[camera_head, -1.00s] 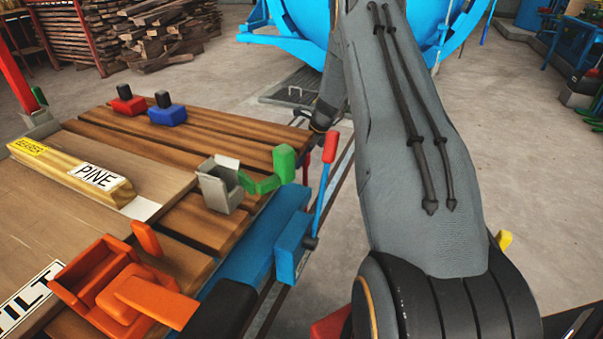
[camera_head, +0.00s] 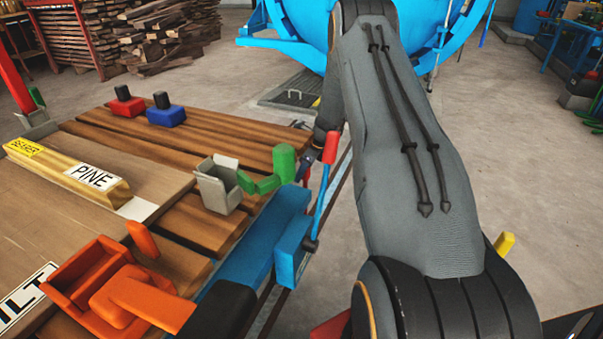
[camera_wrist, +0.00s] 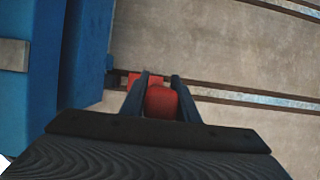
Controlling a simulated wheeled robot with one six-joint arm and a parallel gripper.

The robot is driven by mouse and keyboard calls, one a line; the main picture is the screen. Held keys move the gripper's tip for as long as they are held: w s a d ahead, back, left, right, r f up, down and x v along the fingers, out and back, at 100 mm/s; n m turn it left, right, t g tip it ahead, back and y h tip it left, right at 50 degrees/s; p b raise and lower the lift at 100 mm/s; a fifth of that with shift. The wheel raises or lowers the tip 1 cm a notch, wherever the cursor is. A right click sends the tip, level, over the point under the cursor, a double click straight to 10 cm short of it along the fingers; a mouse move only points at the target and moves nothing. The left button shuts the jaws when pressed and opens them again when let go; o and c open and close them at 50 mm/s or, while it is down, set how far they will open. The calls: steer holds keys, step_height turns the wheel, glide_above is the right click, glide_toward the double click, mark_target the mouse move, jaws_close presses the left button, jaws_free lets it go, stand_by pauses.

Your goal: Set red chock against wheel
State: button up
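More red (camera_wrist: 136,77) shows just beyond the fingertips, beside a dark rail on the floor. The wheel is not clearly visible; a small dark part (camera_wrist: 109,62) shows at the blue body's edge.
A blue frame (camera_wrist: 80,60) stands close left of my gripper. The slatted cart (camera_head: 230,140) carries a PINE board (camera_head: 60,168), an orange clamp (camera_head: 98,272), and red (camera_head: 126,105) and blue (camera_head: 166,115) blocks. A red-tipped lever (camera_head: 330,150) rises nearby.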

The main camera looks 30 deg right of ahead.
steer(key=o, duration=0.3)
steer(key=shift+o, duration=0.2)
steer(key=shift+r, duration=0.1)
steer(key=p+v, duration=0.2)
steer(key=v, duration=1)
steer(key=shift+p, duration=0.4)
steer(key=shift+s+r, duration=0.1)
